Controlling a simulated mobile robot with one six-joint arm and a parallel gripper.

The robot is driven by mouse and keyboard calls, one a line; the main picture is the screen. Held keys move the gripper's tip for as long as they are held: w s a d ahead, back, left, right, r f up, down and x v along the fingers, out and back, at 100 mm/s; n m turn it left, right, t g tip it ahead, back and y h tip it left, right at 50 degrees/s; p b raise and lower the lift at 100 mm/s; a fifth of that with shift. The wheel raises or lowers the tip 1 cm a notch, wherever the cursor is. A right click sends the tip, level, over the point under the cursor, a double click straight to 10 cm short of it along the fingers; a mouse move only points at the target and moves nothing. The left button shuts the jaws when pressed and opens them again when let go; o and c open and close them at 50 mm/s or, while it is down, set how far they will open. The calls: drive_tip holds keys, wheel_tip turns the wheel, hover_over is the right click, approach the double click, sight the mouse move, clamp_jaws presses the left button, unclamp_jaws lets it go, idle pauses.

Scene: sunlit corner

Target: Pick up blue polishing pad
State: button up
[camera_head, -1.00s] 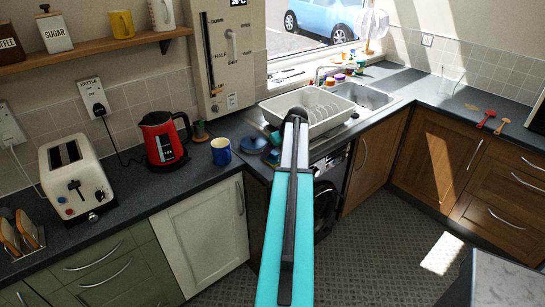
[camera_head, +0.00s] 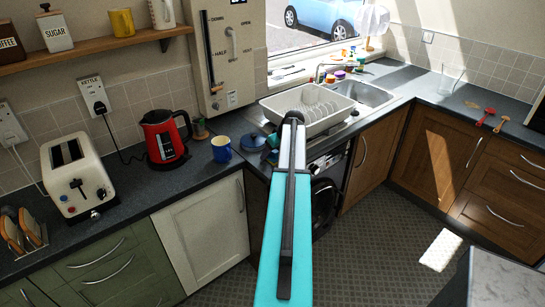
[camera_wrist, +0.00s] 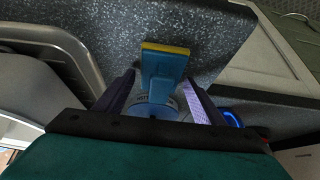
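A blue item with a yellow edge (camera_wrist: 165,62) lies on the dark speckled worktop, centre in the wrist view; I take it for the polishing pad. A rounder blue part (camera_wrist: 150,108) shows below it, partly hidden by my gripper. My gripper (camera_wrist: 160,80) has its two purple-grey fingers apart, one on each side of the blue item. I cannot tell whether they touch it. In the head view, a round blue thing (camera_head: 252,142) sits beside the sink. My arm hides the fingers and much of that spot there.
A blue mug (camera_head: 221,149) stands just left of the round blue thing, with a red kettle (camera_head: 163,138) and cream toaster (camera_head: 76,175) further left. A white dish rack (camera_head: 309,108) stands close to my arm. The worktop edge is just in front.

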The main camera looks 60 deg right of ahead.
drive_tip(key=c, duration=0.8)
drive_tip(key=shift+r, duration=0.2)
drive_tip(key=shift+r+b, duration=1.1)
drive_tip(key=shift+r, duration=0.35)
drive_tip(key=s+a+b, duration=0.1)
drive_tip(key=s, duration=0.4)
drive_tip(key=s+a+r+b, duration=0.1)
drive_tip(key=s+a+b, duration=0.1)
drive_tip(key=s, duration=0.3)
drive_tip(key=s+a+b, duration=0.2)
drive_tip(key=s, duration=0.3)
drive_tip(key=shift+a+r, duration=0.15)
drive_tip(key=shift+r, duration=0.25)
